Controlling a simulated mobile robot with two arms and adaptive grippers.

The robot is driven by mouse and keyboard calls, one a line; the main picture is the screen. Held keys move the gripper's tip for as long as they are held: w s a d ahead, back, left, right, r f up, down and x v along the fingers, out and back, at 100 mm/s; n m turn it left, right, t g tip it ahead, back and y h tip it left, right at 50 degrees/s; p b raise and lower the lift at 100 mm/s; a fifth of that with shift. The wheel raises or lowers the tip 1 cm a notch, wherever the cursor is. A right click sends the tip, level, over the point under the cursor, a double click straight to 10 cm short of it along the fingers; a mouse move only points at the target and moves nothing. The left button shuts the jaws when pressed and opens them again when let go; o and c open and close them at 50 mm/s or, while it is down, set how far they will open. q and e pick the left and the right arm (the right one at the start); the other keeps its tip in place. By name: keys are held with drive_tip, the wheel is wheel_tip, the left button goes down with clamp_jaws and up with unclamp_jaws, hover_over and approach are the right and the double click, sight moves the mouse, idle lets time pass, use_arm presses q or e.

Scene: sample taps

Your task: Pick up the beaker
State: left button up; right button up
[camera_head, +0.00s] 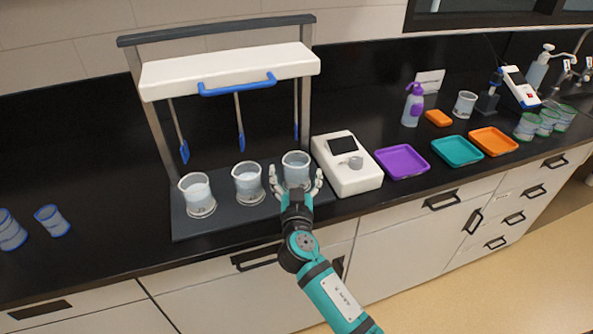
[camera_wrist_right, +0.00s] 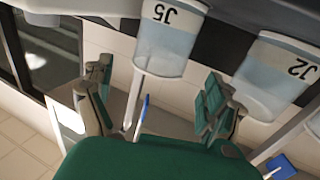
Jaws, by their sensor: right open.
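Three clear beakers of pale liquid stand in a row on the dark base of a stirrer stand in the head view: left (camera_head: 198,195), middle (camera_head: 248,183) and right (camera_head: 296,167). My right gripper (camera_head: 298,184) is open at the right beaker, with one finger on each side of its lower part. In the right wrist view, a marked beaker (camera_wrist_right: 167,42) lies beyond and between the spread fingers (camera_wrist_right: 155,105). A second marked beaker (camera_wrist_right: 275,80) is beside it. I cannot tell whether the fingers touch the glass. My left gripper is not in view.
The stand's white head (camera_head: 230,72) with a blue handle hangs over the beakers, with stirring paddles below. A white instrument (camera_head: 345,175) is close on the right. Purple (camera_head: 402,162), teal and orange trays lie further right. Another beaker (camera_head: 465,104) stands at the back.

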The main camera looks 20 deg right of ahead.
sight(296, 154)
drive_tip(key=p+x, duration=0.2)
drive_tip(key=x, duration=0.3)
drive_tip(key=shift+w+d, duration=0.15)
drive_tip(key=shift+d, duration=0.05)
drive_tip(key=shift+w+f, duration=0.15)
drive_tip(key=shift+w, duration=0.15)
drive_tip(key=c, duration=1.4)
